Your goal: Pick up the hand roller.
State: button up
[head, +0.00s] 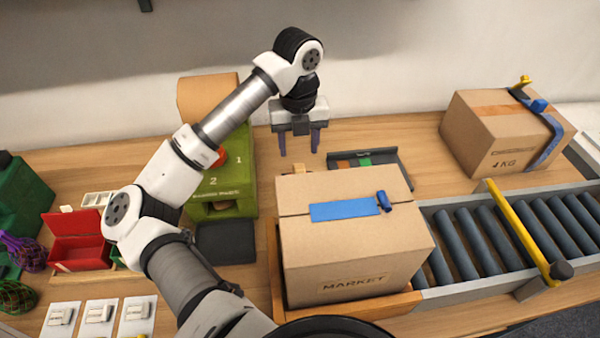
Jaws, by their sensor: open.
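My gripper (299,153) points down behind the near cardboard box (345,245), with its two fingers apart and nothing between them. I cannot clearly make out the hand roller. A small tan piece (299,169) shows just over the back edge of this box, below and slightly nearer than my fingertips. Most of it is hidden by the box, so I cannot tell whether it is the roller. A small dark blue piece (384,201) lies on the box top at the end of a blue strip (344,209).
A dark tray (405,171) with brown and green pieces lies behind the box. A roller conveyor (470,245) with a yellow bar (520,232) runs right. Another box (495,140) stands back right. A green stand (235,195) and red bin (78,242) are left.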

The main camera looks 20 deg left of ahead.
aim_at(299, 167)
jog(key=shift+s+f+p, duration=0.1)
jog(key=shift+f+p, duration=1.25)
jog(key=shift+f, duration=2.8)
grip_shut()
jog(key=shift+r+b, duration=1.25)
jog(key=shift+r, duration=3.85)
jog(key=c, duration=0.7)
grip_release()
jog(key=shift+c, duration=1.3)
jog(key=shift+d, duration=0.1)
